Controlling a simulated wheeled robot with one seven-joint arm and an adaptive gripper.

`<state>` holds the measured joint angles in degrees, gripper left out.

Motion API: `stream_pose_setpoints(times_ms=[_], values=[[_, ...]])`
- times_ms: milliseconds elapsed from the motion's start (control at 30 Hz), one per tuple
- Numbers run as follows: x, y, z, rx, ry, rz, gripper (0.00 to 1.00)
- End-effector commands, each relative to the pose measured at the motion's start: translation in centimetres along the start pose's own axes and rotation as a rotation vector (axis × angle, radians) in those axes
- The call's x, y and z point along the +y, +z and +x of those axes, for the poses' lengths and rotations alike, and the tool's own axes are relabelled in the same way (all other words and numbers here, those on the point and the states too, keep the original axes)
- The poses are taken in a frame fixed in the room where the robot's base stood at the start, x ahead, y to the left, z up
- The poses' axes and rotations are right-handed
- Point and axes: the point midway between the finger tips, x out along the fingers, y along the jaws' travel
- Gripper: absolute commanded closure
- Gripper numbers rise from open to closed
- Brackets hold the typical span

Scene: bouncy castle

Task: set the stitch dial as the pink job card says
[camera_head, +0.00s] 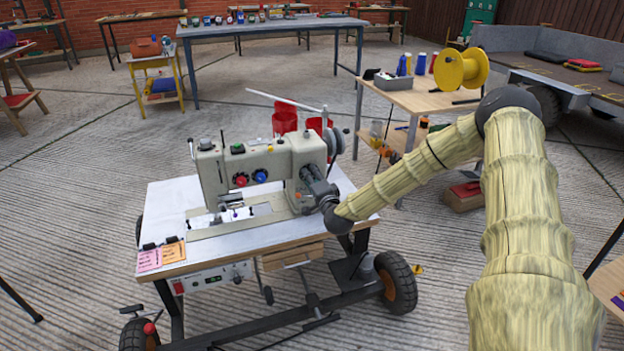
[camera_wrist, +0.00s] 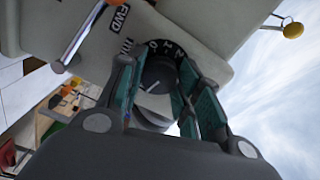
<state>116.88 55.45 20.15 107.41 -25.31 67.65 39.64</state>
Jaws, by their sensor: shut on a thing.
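The cream sewing machine (camera_head: 235,165) stands on a wheeled table. In the wrist view, the dark round stitch dial (camera_wrist: 157,76) has a white pointer line and sits beside a dark numbered scale and an "FWD" label. My gripper (camera_wrist: 155,88) has its fingers on both sides of the dial, shut on it. In the head view my gripper (camera_head: 312,188) is at the machine's right end and hides the dial. The pink job card (camera_head: 149,259) lies at the table's front left corner, its writing too small to read.
An orange card (camera_head: 173,251) lies beside the pink one. Red (camera_head: 241,180) and blue (camera_head: 261,176) knobs are on the machine's front. A handwheel (camera_head: 333,142) is at its right end. A side table (camera_head: 425,100) with a yellow spool stands behind right.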

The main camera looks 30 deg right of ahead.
Motion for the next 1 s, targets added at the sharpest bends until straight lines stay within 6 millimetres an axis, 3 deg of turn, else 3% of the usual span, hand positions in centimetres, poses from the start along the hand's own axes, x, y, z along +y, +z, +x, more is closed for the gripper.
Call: stream_pose_setpoints(times_ms=[167,200,300,733,1000], values=[[0.2,-0.1,0.0,0.003,0.002,-0.001,0.90],[0.2,-0.1,0.0,0.003,0.002,-0.001,0.58],[0.1,-0.1,0.0,0.002,0.002,-0.001,0.44],[0.1,-0.1,-0.7,0.001,0.001,-0.001,0.44],[0.0,-0.1,-5.0,0.001,0.001,0.001,0.44]])
